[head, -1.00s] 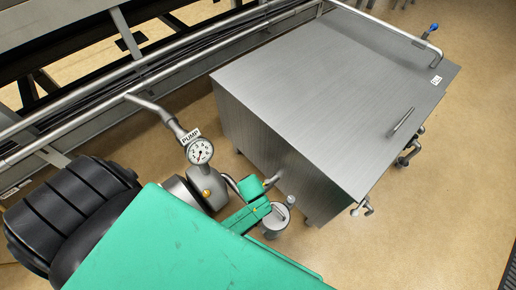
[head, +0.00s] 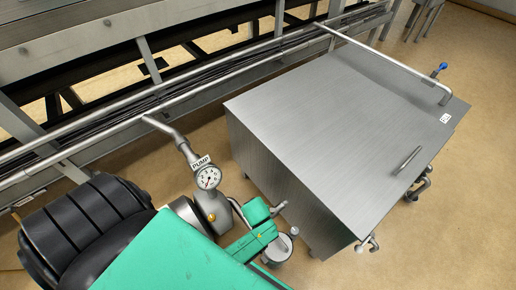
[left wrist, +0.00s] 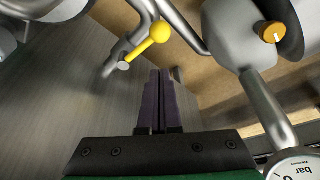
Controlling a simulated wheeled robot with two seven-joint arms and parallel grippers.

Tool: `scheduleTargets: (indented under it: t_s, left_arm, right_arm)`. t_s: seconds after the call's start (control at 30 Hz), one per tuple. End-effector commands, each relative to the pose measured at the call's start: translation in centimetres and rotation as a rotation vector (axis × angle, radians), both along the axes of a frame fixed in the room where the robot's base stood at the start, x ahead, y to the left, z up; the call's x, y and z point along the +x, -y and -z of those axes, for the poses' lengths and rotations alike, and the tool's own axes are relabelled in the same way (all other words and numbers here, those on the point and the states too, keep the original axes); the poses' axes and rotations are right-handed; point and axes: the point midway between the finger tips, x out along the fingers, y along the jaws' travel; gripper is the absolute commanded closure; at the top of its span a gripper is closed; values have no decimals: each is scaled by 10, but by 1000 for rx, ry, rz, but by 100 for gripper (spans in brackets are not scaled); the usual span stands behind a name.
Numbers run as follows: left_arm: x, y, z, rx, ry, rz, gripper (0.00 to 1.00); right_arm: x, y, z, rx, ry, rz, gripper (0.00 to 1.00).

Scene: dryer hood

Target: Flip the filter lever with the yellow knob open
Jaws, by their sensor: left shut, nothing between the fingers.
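In the left wrist view the yellow filter lever ends in a round yellow knob (left wrist: 160,32). Its yellow stem slants down-left to a grey fitting (left wrist: 123,66) on a bent grey pipe. My left gripper (left wrist: 160,73) shows there with dark purple fingers, shut and empty. Its tips appear just below the knob in the picture, with a visible gap to the knob and stem. I cannot clearly make out the left gripper or the lever's knob in the head view. My right gripper is in neither view.
The pump's round gauge (head: 208,178) stands left of the grey metal tank (head: 345,120). In the left wrist view the pump body (left wrist: 240,40) carries an orange knob (left wrist: 269,32), and the gauge (left wrist: 292,165) is close at bottom right. The tank wall fills the left side.

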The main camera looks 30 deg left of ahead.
Motion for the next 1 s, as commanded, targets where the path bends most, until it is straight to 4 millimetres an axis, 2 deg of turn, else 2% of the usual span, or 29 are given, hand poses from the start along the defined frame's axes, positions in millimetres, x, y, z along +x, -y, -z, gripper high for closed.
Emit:
scheduleTargets:
  t_s: [0.03, 0.1, 0.2, 0.33, 0.9, 1.0]
  left_arm:
    - [-4, 3, -18, -3, 1, -1, 100]
    - [-9, 6, -33, -3, 1, -1, 100]
    - [-14, 10, -50, -2, 0, -1, 100]
    - [-19, 12, -62, -1, -1, -1, 100]
    - [-19, 13, -63, 0, -1, 2, 100]
    - [-29, 15, -54, -2, -34, 76, 100]
  right_arm:
    - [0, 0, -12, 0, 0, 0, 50]
    - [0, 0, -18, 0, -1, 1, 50]
    - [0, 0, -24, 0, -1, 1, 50]
    - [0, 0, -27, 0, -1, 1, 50]
    - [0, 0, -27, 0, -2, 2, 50]
    - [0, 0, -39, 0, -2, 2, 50]
